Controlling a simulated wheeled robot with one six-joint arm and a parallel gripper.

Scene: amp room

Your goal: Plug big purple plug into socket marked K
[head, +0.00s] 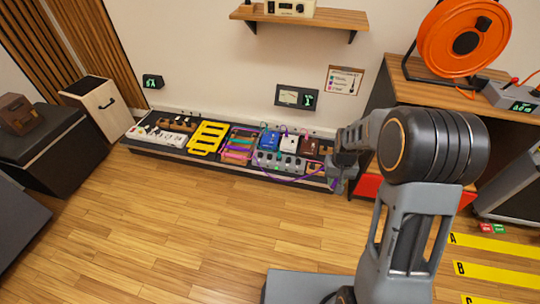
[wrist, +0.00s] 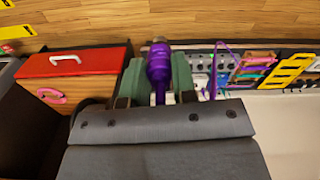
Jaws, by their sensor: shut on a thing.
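The big purple plug (wrist: 158,66) is between the two fingers of my gripper (wrist: 157,78) in the wrist view. The gripper is shut on it. In the head view my gripper (head: 343,184) is just off the right end of the pedalboard, low near the floor, and the arm hides part of that area. A purple cable (wrist: 217,62) loops over the pedals beside the gripper in the wrist view; it also crosses the board in the head view (head: 285,180). I cannot make out a socket marked K in either view.
The pedalboard (head: 150,147) carries several pedals, including a yellow one (head: 208,137) and a blue one (head: 269,140), along the wall. A red-topped wooden box (wrist: 75,64) stands beside the gripper. A wooden bench (head: 400,83) holds an orange reel (head: 463,40). Open wooden floor (head: 180,230) lies in front.

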